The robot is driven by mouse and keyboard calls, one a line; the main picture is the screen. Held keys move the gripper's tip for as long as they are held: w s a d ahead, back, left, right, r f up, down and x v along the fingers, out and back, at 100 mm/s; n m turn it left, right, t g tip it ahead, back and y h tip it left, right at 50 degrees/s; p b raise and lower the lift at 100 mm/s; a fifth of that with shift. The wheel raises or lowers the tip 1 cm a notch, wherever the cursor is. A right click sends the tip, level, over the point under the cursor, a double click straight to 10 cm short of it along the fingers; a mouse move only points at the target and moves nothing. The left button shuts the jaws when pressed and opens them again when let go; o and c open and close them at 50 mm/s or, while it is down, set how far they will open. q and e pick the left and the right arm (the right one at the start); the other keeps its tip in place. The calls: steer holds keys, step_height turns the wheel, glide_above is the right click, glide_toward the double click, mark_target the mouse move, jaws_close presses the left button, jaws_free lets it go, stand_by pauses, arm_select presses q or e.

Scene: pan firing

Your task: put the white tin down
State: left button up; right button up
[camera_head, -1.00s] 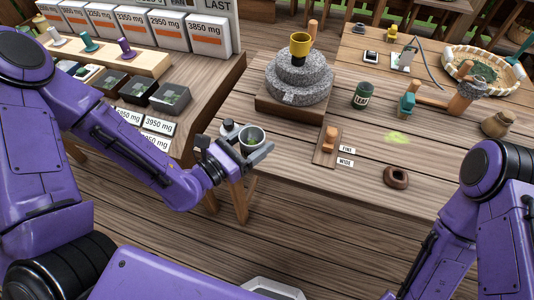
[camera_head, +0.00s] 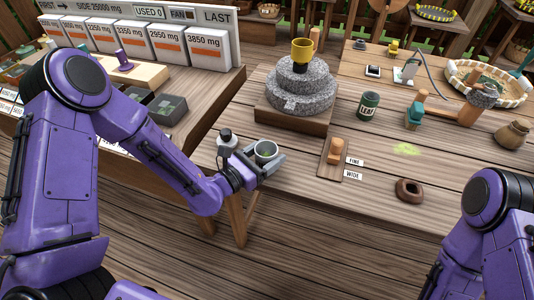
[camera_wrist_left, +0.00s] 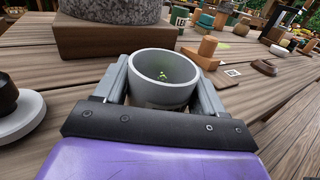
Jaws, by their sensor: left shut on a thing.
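The white tin (camera_head: 265,151), a pale round cup, is held in my left gripper (camera_head: 268,160) at the left front part of the table. In the left wrist view the tin (camera_wrist_left: 165,92) sits upright between the two fingers, its open mouth showing a little green matter inside. The fingers press on its sides. Its bottom is hidden, so I cannot tell whether it touches the table. My right arm shows at the right edge; its gripper is out of view.
A stone mill (camera_head: 300,88) on a wooden base stands behind the tin. A dark-topped piece with a pale base (camera_head: 226,140) is just left of my gripper. A wooden slider block (camera_head: 335,153) and brown ring (camera_head: 409,190) lie to the right. Bare planks lie between.

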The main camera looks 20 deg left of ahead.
arm_select(q)
steer(key=shift+f, duration=0.1)
steer(key=o, duration=1.1)
steer(key=shift+c, duration=0.2)
steer(key=shift+s+r, duration=0.1)
steer(key=shift+r, duration=0.1)
steer(key=v, duration=1.2)
